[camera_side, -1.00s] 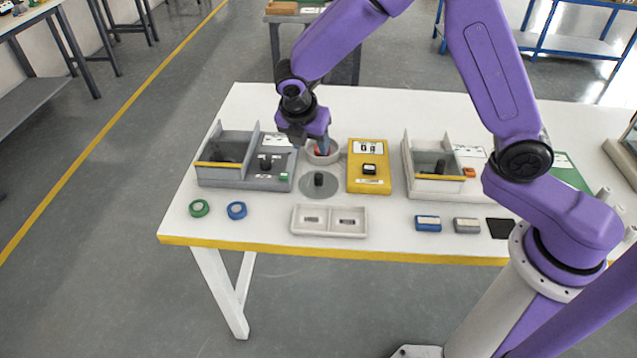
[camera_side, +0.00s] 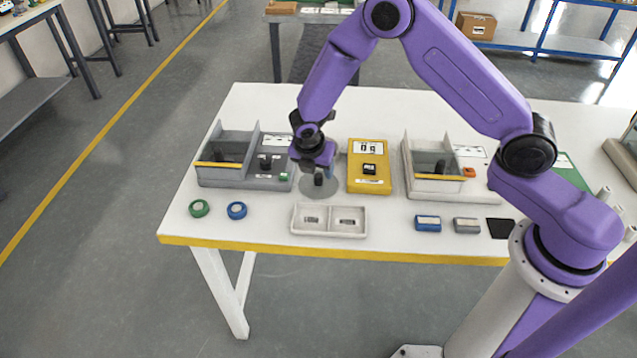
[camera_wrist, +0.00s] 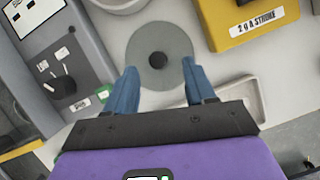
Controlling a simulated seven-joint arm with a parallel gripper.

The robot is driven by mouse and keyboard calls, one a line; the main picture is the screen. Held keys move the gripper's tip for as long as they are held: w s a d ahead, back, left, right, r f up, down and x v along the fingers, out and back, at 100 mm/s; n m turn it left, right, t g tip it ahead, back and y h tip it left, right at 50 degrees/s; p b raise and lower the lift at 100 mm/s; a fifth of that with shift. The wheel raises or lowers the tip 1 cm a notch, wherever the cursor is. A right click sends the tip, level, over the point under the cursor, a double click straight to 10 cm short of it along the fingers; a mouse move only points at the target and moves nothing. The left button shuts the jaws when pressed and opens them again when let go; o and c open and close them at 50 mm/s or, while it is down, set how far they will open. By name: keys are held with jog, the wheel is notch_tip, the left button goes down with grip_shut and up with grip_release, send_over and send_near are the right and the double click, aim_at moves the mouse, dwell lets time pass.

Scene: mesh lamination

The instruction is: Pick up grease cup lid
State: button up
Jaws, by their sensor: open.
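The grease cup lid is a flat grey disc with a dark upright knob (camera_side: 309,191). It lies on the white table between the grey machine and the yellow unit. In the wrist view the lid (camera_wrist: 158,42) is just ahead of my fingertips, with its near edge between them. My gripper (camera_side: 320,170) is above the lid, pointing down, and partly hides its far side. In the wrist view my gripper (camera_wrist: 160,70) is open and empty, with its two blue fingers apart. The grease cup behind is mostly hidden by my gripper; a pale rim (camera_wrist: 120,6) shows at the wrist view's top edge.
The grey machine (camera_side: 235,178) stands left of the lid and the yellow unit (camera_side: 369,184) right. A white two-part tray (camera_side: 330,232) lies in front. Green (camera_side: 199,208) and blue (camera_side: 237,211) round pieces lie front left. Another open-box machine (camera_side: 437,189) stands further right.

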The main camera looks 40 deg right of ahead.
aim_at(319, 175)
jog(key=shift+x, duration=1.9)
jog(key=shift+w, duration=0.15)
jog(key=shift+c, duration=0.3)
grip_shut()
jog(key=shift+r, duration=0.1)
